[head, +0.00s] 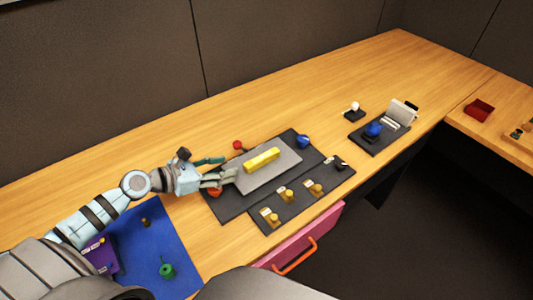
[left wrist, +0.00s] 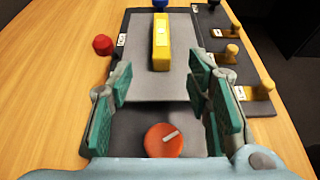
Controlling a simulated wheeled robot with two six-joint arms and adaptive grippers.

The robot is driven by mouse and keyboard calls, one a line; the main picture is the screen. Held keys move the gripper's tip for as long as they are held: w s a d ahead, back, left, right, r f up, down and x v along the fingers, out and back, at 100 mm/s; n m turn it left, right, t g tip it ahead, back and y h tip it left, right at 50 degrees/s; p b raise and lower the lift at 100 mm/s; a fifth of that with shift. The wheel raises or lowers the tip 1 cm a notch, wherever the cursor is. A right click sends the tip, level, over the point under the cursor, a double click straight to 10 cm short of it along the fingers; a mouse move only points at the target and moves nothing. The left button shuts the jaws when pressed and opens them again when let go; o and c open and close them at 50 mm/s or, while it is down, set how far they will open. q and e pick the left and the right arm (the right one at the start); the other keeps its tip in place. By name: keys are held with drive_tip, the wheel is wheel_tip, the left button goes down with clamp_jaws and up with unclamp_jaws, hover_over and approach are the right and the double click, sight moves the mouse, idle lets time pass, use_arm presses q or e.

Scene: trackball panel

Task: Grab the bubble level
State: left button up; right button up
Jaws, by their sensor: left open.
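The bubble level is a yellow bar (head: 262,159) lying flat on a grey plate (head: 284,174) of the dark panel. In the left wrist view the yellow bar (left wrist: 161,42) lies ahead, beyond my fingertips, its long side pointing away. My left gripper (head: 227,168) is open at the panel's left end, with nothing between its fingers. In the left wrist view its teal-padded fingers (left wrist: 160,88) stand apart, with a red-orange dial (left wrist: 164,141) visible between and below them. My right gripper is not in view.
A red knob (head: 238,145) and a blue ball (head: 303,141) sit near the panel's back edge. Several yellow-brown switches (head: 288,195) line the front. A blue mat (head: 150,235) lies at left; another panel (head: 368,138) stands to the right. The desk behind is clear.

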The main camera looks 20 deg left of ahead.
sight(257, 159)
use_arm(q)
drive_tip(key=x, duration=0.3)
drive_tip(key=shift+w+d+r, duration=0.1)
drive_tip(key=shift+d, duration=0.35)
drive_tip(key=x, duration=0.7)
drive_tip(key=shift+w+a, duration=0.1)
drive_tip(key=shift+w, duration=0.35)
drive_tip(key=shift+c, duration=0.4)
clamp_jaws()
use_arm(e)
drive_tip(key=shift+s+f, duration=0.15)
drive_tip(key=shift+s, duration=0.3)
